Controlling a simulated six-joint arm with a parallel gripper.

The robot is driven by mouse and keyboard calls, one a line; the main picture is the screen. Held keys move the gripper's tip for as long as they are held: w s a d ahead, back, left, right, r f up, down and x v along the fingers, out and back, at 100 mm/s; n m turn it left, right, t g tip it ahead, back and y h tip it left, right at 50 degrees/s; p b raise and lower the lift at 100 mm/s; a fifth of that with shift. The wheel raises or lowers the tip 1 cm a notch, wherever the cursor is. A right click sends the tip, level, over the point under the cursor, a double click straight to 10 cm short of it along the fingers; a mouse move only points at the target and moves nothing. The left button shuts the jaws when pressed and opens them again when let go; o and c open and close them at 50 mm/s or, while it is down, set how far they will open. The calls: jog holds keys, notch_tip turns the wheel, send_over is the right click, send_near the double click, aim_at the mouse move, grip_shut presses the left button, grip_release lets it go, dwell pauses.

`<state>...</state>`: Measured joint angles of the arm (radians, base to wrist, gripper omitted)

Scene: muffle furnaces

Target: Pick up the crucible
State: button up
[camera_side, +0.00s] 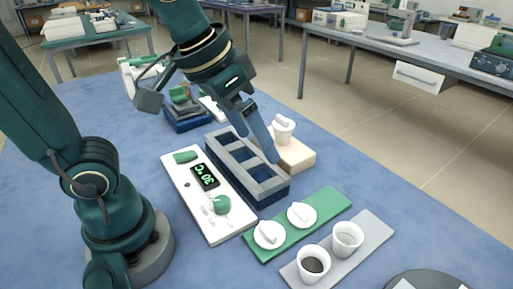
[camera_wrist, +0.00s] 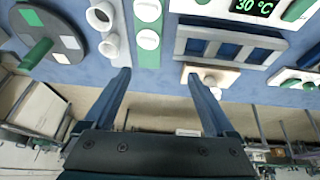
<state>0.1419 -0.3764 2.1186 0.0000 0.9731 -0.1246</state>
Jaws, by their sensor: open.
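A white crucible with a lid (camera_side: 283,130) stands upright on a pale block (camera_side: 298,157) beyond the blue rack. It also shows in the wrist view (camera_wrist: 210,80), close to the right finger, which may cover part of it. Two white open crucibles stand on a grey plate (camera_side: 372,235), one with dark contents (camera_side: 313,264) and one that looks empty (camera_side: 347,238). My gripper (camera_side: 258,147) is open and empty, tilted downward over the rack, left of the lidded crucible in the side view. In the wrist view its fingers (camera_wrist: 159,76) are wide apart with nothing between them.
A dark blue rack with a grey top and several openings (camera_side: 262,187) lies under my gripper. A white panel with a "30 °C" display (camera_side: 205,176) lies beside it. Two white lids (camera_side: 269,234) (camera_side: 301,214) lie on a green plate (camera_side: 330,202). A round dark disc (camera_side: 428,279) is at front right.

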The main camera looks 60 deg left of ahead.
jog(key=w+d+f+m+g, duration=0.2)
jog(key=w+d+f, duration=0.2)
jog(key=d, duration=0.4)
jog(key=m+g, duration=0.2)
jog(key=g, duration=0.1)
send_over(313, 262)
jog(key=shift+y, duration=0.3)
jog(key=f, duration=0.5)
jog(key=s+f, duration=0.1)
jog(key=f, duration=0.2)
jog(key=shift+d, duration=0.35)
jog(key=shift+s+d+f, duration=0.1)
jog(key=shift+s+f, duration=0.1)
jog(key=shift+f, duration=2.5)
jog(key=c, duration=1.4)
jog(key=shift+r, duration=0.1)
